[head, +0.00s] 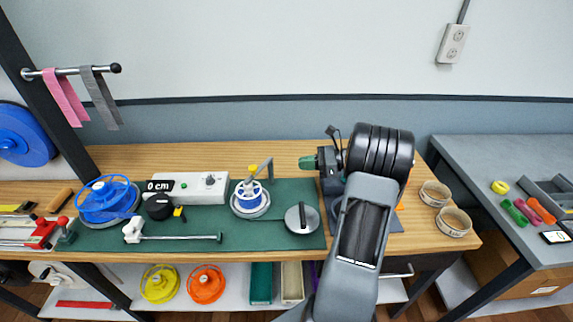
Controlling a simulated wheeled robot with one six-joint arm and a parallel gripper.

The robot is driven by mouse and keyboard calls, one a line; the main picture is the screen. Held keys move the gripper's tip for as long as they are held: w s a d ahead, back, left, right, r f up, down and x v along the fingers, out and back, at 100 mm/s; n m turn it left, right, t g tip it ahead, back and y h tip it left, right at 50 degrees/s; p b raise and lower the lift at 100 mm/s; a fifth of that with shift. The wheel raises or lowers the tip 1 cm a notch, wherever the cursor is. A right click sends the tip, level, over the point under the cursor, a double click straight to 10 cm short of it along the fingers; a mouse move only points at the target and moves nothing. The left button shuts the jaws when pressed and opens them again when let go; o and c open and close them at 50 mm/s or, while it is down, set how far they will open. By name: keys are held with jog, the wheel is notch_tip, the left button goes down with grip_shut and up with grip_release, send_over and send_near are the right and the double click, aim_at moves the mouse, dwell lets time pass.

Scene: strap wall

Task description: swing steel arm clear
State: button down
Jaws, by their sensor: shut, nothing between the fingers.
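A thin steel arm (182,237) lies low across the front of the green mat (285,240). Its left end meets a white block (133,229), and its right end has a dark tip. My own arm hides the bench's right part.
A blue reel (107,198), a grey-white control box (195,187), a black round dial (160,207) and a round disc with a black handle (302,218) stand around the steel arm. Pink and grey straps hang from a rail (70,71) at left. Tape rolls (453,221) sit at right.

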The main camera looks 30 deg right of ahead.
jog(key=p+x, duration=0.2)
jog(key=x, duration=1.1)
jog(key=shift+p, duration=0.3)
